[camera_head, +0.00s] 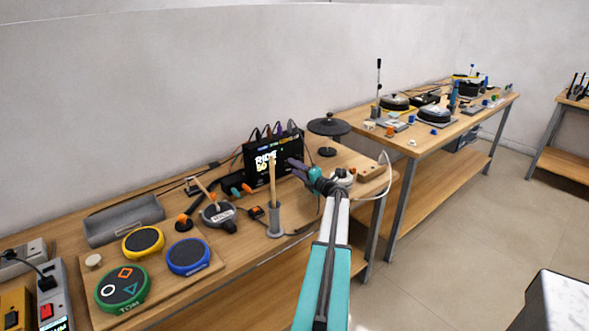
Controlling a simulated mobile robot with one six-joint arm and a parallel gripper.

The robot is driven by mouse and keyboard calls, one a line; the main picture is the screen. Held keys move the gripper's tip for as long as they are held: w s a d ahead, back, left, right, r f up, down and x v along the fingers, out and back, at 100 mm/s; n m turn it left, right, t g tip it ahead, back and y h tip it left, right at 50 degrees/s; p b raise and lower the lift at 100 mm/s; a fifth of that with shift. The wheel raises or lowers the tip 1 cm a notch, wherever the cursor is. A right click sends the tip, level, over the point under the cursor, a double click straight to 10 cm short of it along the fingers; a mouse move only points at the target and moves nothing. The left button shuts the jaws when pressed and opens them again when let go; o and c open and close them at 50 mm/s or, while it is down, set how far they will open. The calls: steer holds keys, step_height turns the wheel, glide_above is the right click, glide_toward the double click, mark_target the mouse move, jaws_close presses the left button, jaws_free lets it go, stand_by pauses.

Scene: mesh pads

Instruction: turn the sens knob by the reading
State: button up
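A black box with a lit screen (272,156) stands at the back of the near table. Its screen reads "RIDE" with a yellow-green number below, perhaps 60 or 66, too small to be sure. Several cables plug into its top. My gripper (294,167) is at the right part of the box's front, its dark fingers pointing at it. I cannot tell whether the fingers touch the box or how far apart they are. I cannot make out the sens knob; the fingers may hide it.
An upright wooden stick in a grey holder (276,222) stands left of my arm. Blue (188,256), yellow (143,242) and green (122,290) pads and a grey tray (123,220) lie left. Open floor (440,250) is at right.

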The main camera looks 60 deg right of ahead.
steer(key=b+v, duration=0.1)
steer(key=v, duration=0.4)
steer(key=shift+s+a, duration=0.15)
steer(key=shift+s, duration=0.4)
steer(key=shift+r, duration=0.15)
